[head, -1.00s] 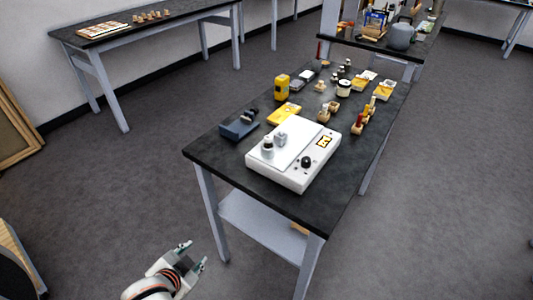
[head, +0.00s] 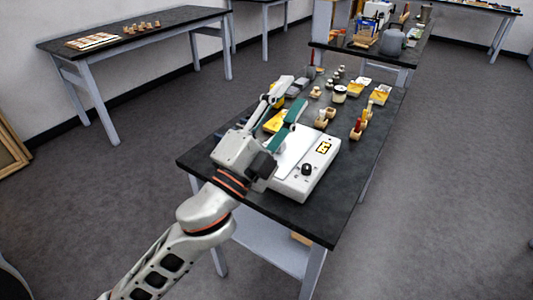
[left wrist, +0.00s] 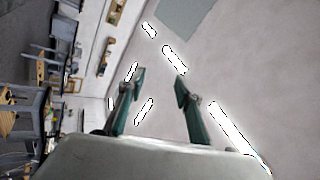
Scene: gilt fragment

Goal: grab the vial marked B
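No letter B can be read on any vial in the head view. Small vials in wooden holders stand on the dark table, including a red-topped one (head: 357,128) and a yellow-topped one (head: 369,106) at the right side. Small dark-topped bottles (head: 337,73) stand further back. My right gripper is out of view.
Another table (head: 150,36) with small items stands at the left wall. The left wrist view faces mostly ceiling and lights (left wrist: 174,61).

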